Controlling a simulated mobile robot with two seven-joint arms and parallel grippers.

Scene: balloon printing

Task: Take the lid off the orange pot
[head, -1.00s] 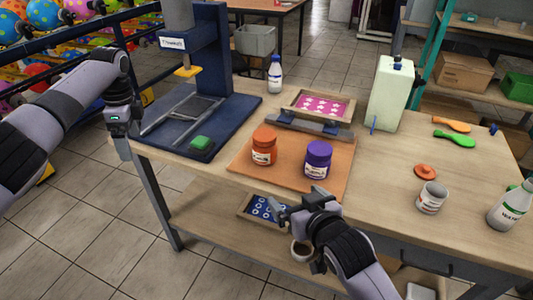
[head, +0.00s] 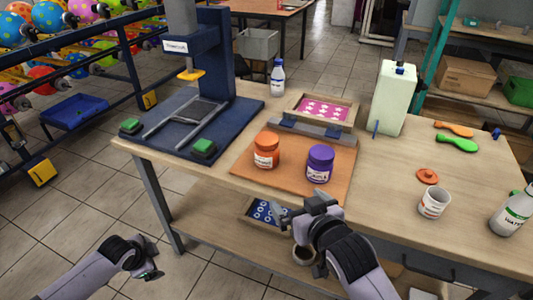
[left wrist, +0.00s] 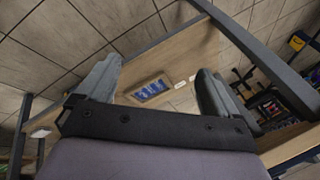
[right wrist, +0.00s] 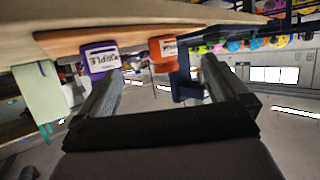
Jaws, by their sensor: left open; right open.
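The orange pot (head: 266,151) stands upright on an orange-brown board on the table, with its orange lid on. It also shows in the right wrist view (right wrist: 163,50). A purple pot (head: 320,163) with its lid on stands to its right. My right gripper (head: 296,208) is open and empty near the table's front edge, below and in front of the two pots. In the right wrist view both pots appear beyond its fingers (right wrist: 160,80). My left gripper (head: 151,268) is low at the front left, away from the table top. The left wrist view shows its fingers (left wrist: 155,80) apart and empty.
A blue press (head: 205,90) with green buttons stands left of the pots. A framed pink screen (head: 322,108) lies behind them. An orange lid (head: 428,176), a white cup (head: 434,202) and bottles are at the right. The board's front (head: 290,191) is clear.

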